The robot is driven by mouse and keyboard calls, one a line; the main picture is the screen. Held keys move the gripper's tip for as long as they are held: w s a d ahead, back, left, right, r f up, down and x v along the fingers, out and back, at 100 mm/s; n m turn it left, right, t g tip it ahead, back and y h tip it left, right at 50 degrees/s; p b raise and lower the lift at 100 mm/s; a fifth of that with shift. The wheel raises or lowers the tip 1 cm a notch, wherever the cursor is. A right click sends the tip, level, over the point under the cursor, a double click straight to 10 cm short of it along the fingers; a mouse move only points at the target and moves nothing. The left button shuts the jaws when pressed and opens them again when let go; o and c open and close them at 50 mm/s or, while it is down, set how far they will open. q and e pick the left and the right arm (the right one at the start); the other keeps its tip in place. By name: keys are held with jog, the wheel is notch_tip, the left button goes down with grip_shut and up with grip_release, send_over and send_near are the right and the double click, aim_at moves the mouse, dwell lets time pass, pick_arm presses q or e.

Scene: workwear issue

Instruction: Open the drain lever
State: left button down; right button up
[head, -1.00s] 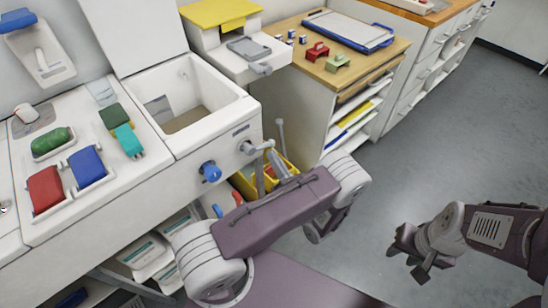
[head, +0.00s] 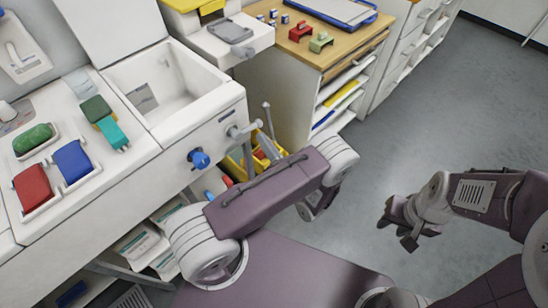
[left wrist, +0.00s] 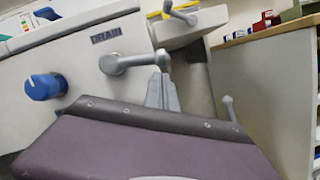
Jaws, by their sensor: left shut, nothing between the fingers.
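The drain lever (head: 243,130) is a grey handle on the white sink unit's front (head: 220,142). In the left wrist view the lever (left wrist: 130,63) sticks out roughly level to the right from its round hub, under the word DRAIN. My left gripper (head: 263,147) is shut and empty at the lever's free end. In the left wrist view its grey fingertips (left wrist: 162,92) are just below that end; I cannot tell whether they touch. My right gripper (head: 397,226) hangs open and empty over the floor, well away from the sink.
A blue knob (head: 199,159) sits left of the lever. The white basin (head: 175,88) is above. A yellow bin (head: 236,163) and a thin ball-topped rod (head: 268,118) are behind my left arm. A wooden-topped cabinet (head: 340,55) stands to the right. The grey floor at right is clear.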

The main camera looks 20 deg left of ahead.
pick_arm(q)
jog(key=f+b+v, duration=0.1)
jog(key=f+v, duration=0.1)
jog(key=v, duration=1)
jog(key=shift+a, duration=0.2)
jog(key=shift+a+r, duration=0.1)
